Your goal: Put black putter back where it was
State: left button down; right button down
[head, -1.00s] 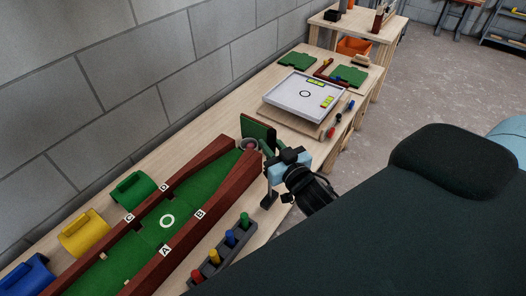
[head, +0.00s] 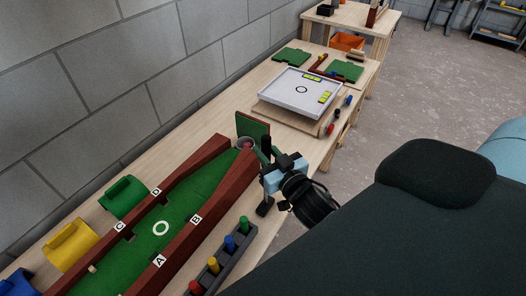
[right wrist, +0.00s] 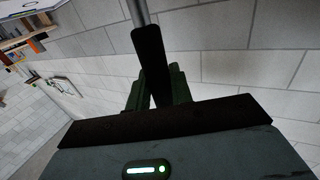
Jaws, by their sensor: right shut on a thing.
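The black putter (head: 266,145) is held upright in my right gripper (head: 268,160), with its dark grip above the fingers and its black head (head: 264,209) low, close to the tabletop. I cannot tell whether the head touches the table. In the right wrist view the black grip (right wrist: 152,62) crosses between the green fingers (right wrist: 157,92), with a grey shaft beyond it. The putter is beside the far end of the green mini-golf lane (head: 160,226). My left gripper is out of view.
A dark rack (head: 226,262) with several coloured pegs stands near the table's front edge. Yellow (head: 70,248) and green (head: 124,196) curved pieces sit along the wall side. A green panel (head: 254,131) stands behind the lane's end; a white tray (head: 301,91) lies farther back.

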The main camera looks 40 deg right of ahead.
jog(key=shift+w+r, duration=0.1)
jog(key=shift+r, duration=0.1)
jog(key=shift+f, duration=0.2)
jog(key=c, duration=1.2)
grip_release()
jog(key=shift+c, duration=0.2)
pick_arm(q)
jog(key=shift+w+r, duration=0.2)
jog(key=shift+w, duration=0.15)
pick_arm(e)
jog(key=shift+r, duration=0.25)
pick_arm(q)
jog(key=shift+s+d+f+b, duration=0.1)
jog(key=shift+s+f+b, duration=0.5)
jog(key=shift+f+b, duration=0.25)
pick_arm(e)
jog(key=s, duration=1.2)
jog(key=shift+a, duration=0.35)
